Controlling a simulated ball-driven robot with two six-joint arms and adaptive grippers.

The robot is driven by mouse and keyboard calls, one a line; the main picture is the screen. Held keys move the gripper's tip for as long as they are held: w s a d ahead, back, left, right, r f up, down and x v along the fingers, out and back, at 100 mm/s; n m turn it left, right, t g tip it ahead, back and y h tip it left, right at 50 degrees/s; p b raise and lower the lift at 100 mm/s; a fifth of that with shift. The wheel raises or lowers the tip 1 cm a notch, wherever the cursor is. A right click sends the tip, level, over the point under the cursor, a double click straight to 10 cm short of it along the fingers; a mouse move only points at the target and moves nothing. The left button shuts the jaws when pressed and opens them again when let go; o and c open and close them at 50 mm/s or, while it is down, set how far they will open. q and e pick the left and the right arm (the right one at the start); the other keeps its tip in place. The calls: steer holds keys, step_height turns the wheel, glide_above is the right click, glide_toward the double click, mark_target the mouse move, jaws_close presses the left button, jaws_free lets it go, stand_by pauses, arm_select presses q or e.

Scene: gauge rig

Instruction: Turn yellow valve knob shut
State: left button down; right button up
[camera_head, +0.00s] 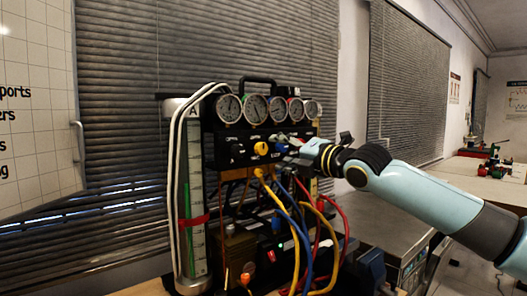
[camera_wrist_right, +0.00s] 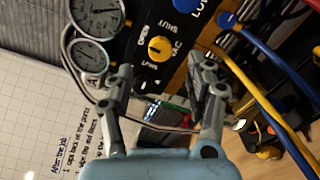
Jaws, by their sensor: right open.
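The yellow valve knob (camera_head: 261,148) sits on the black front panel below the row of gauges, left of a blue knob. In the right wrist view the yellow knob (camera_wrist_right: 159,48) lies just beyond the fingertips, roughly centred between them, with printed labels around it. My right gripper (camera_head: 286,145) reaches in from the right, close to the panel and just right of the yellow knob. Its fingers (camera_wrist_right: 161,78) are spread and empty, and no contact with the knob shows. The knob's exact setting is too small to tell. My left gripper is not in view.
Several round gauges (camera_head: 256,108) line the panel top. Yellow hoses (camera_head: 331,240), blue and red hoses hang below the panel, near the gripper. A tall clear column (camera_head: 196,215) with a red band stands at the left. A blue knob (camera_wrist_right: 180,4) is near the yellow one.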

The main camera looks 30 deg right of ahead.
mark_target(264, 150)
steer(key=w, duration=0.7)
steer(key=shift+w+a, duration=0.2)
steer(key=shift+a, duration=0.15)
steer(key=shift+c, duration=0.4)
steer(key=shift+f, duration=0.1)
jaws_close()
